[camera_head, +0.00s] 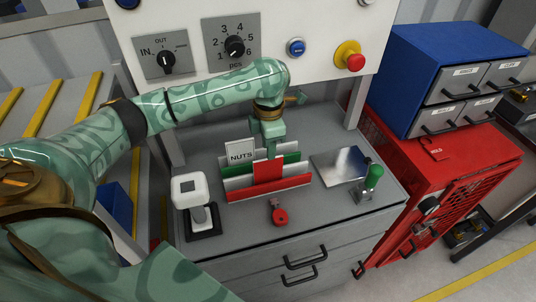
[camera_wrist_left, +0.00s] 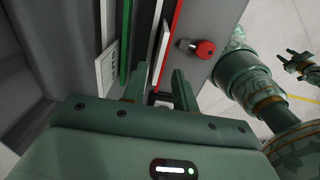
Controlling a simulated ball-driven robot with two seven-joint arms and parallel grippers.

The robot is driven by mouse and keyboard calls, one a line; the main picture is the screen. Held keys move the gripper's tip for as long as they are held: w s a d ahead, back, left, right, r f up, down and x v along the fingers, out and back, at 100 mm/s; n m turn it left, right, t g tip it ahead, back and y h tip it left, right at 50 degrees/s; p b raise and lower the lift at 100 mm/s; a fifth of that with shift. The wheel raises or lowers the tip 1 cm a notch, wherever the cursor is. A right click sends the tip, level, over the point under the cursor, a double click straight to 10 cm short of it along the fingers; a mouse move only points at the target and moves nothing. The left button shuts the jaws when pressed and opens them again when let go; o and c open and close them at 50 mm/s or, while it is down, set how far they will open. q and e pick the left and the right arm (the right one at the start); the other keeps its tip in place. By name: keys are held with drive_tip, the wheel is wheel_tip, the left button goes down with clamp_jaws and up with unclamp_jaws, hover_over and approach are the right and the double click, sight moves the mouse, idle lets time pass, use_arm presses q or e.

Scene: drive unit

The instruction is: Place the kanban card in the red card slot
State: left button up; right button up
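A card rack (camera_head: 290,184) stands on the grey bench with a white, a green and a red divider. A white card marked NUTS (camera_head: 240,152) stands upright towards its back left; it also shows in the wrist view (camera_wrist_left: 108,66). A red card-like plate (camera_head: 267,173) rises upright at the red front slot. My left gripper (camera_head: 270,152) points down just behind and above this plate.
A white-topped device (camera_head: 192,192) stands left; a metal plate (camera_head: 340,165) and green-handled lever (camera_head: 373,176) stand right. A control panel (camera_head: 300,20) rises behind. Red cabinet (camera_head: 440,170) and blue drawer unit (camera_head: 425,60) are right.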

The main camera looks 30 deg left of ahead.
use_arm(q)
drive_tip(key=shift+r+p, duration=0.5)
drive_tip(key=shift+r, duration=1.9)
